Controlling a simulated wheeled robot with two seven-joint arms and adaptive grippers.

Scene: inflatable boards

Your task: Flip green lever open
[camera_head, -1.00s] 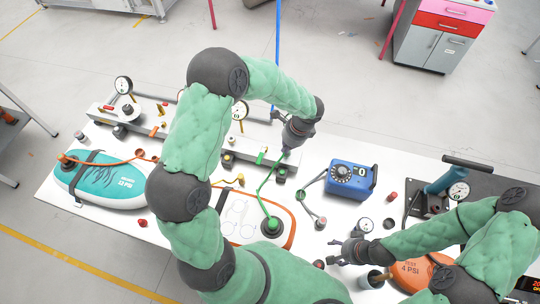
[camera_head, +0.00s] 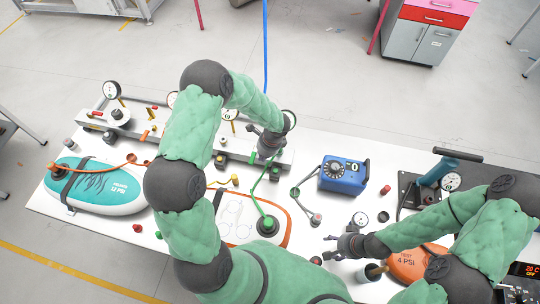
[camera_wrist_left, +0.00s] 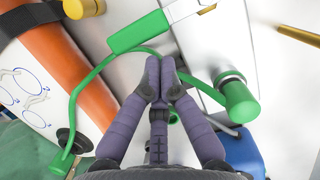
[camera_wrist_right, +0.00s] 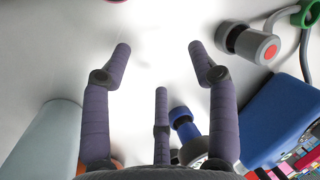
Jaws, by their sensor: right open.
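The green lever (camera_wrist_left: 140,32) is a flat green handle with a metal stem, on the pale manifold bar in the left wrist view. My left gripper (camera_wrist_left: 161,68) has its fingers together, with the tips just below the lever in that picture; I cannot tell whether they touch it. A green hose (camera_wrist_left: 88,80) curves past the fingertips. In the head view my left gripper (camera_head: 266,153) is over the front of the manifold and mostly hides the lever area. My right gripper (camera_wrist_right: 155,65) is open and empty above the white table; it also shows in the head view (camera_head: 334,246).
A green cylindrical fitting (camera_wrist_left: 237,98) sits right of my left fingers. A blue dial box (camera_head: 343,176) stands to the right on the table. A teal inflatable board (camera_head: 98,185) lies left, an orange one (camera_head: 408,264) near my right arm. A hand pump (camera_head: 437,172) stands at right.

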